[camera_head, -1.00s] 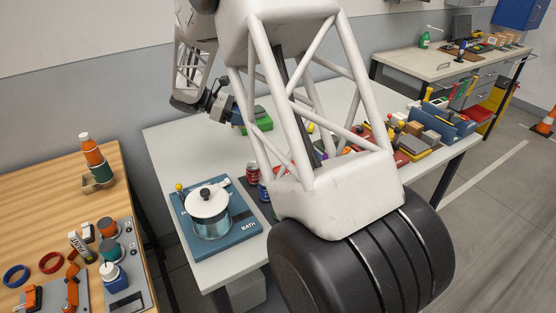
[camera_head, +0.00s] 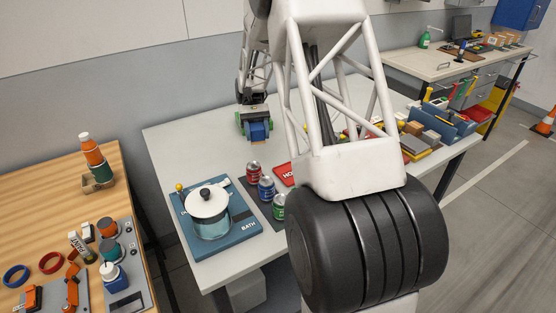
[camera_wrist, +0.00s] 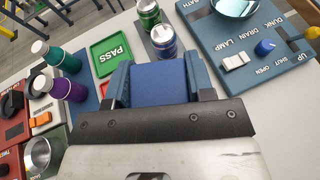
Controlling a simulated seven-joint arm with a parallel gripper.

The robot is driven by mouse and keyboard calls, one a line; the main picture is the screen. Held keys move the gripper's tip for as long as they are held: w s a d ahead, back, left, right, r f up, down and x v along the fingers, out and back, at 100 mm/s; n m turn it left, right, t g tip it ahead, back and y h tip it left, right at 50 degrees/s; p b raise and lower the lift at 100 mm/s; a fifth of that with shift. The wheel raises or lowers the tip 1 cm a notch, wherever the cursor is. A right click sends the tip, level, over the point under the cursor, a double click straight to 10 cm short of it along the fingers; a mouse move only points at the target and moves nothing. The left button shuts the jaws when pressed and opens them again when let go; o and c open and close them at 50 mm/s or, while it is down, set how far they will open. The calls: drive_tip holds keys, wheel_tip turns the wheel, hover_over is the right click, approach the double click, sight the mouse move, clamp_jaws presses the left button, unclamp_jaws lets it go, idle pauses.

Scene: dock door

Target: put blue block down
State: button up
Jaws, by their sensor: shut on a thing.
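My gripper (camera_head: 257,130) points down over the far left part of the white table. It is shut on a blue block (camera_wrist: 158,82), which fills the space between the two fingers in the wrist view. The block also shows below the jaws in the head view (camera_head: 258,132). Its underside is hidden, and I cannot tell whether it touches the table. A green tray marked PASS (camera_wrist: 110,52) lies left of the block in the wrist view. Something green (camera_head: 240,124) shows beside the gripper in the head view.
A blue bath station (camera_head: 238,236) with a lidded pot (camera_head: 208,212) stands at the table's front left. Several cans (camera_head: 266,188) stand beside it. Teal (camera_wrist: 55,52) and purple (camera_wrist: 65,88) bottles stand left in the wrist view. White table is bare (camera_head: 185,145) left of the gripper.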

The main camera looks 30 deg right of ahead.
sight(257, 127)
drive_tip(key=m+t+y, duration=0.2)
drive_tip(key=m+y, duration=0.2)
drive_tip(key=shift+d+r+m+t+y, duration=0.25)
drive_tip(key=shift+r+m+t+y, duration=0.15)
drive_tip(key=m+t+y, duration=0.1)
drive_tip(key=d+r+m+t+y, duration=0.1)
drive_tip(key=m+t, duration=0.1)
drive_tip(key=m+t+y, duration=0.1)
drive_tip(key=m+t, duration=0.1)
drive_tip(key=shift+w+d+r, duration=0.15)
drive_tip(key=shift+w+r, duration=0.2)
drive_tip(key=shift+w, duration=0.05)
drive_tip(key=w+d+r+m+t, duration=0.3)
drive_tip(key=d+r+m+t, duration=0.3)
drive_tip(key=m+t, duration=0.35)
wheel_tip(257, 127, down, 11)
drive_tip(key=shift+d+t, duration=0.25)
drive_tip(key=shift+t, duration=0.2)
drive_tip(key=shift+s+f+n, duration=0.1)
drive_tip(key=shift+n, duration=0.15)
drive_tip(key=shift+f, duration=3.1)
drive_tip(key=shift+f, duration=1.85)
